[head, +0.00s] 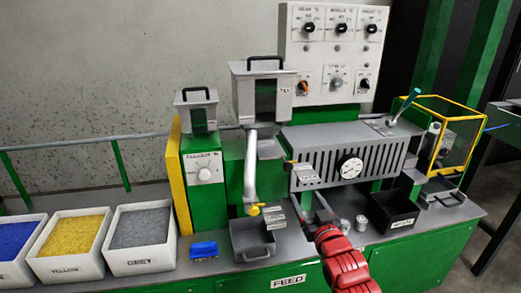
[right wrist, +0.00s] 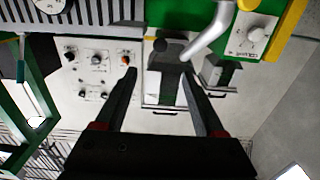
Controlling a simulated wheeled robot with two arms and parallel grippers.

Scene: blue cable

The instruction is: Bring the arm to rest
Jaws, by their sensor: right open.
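My right arm, red, comes in from the bottom of the head view. Its dark gripper (head: 296,205) is in front of the machine, above the green bench front. In the right wrist view the two fingers of this gripper (right wrist: 158,78) stand wide apart with nothing between them. My left arm and gripper are not in view.
The machine has a slotted grey barrel housing (head: 345,150), a hopper (head: 262,95) and a knob panel (head: 335,50). A black bin (head: 393,208) and small metal cups stand right of the gripper. A grey tray (head: 250,240), a blue block (head: 203,249) and white bins of blue, yellow and grey pellets (head: 142,263) lie left.

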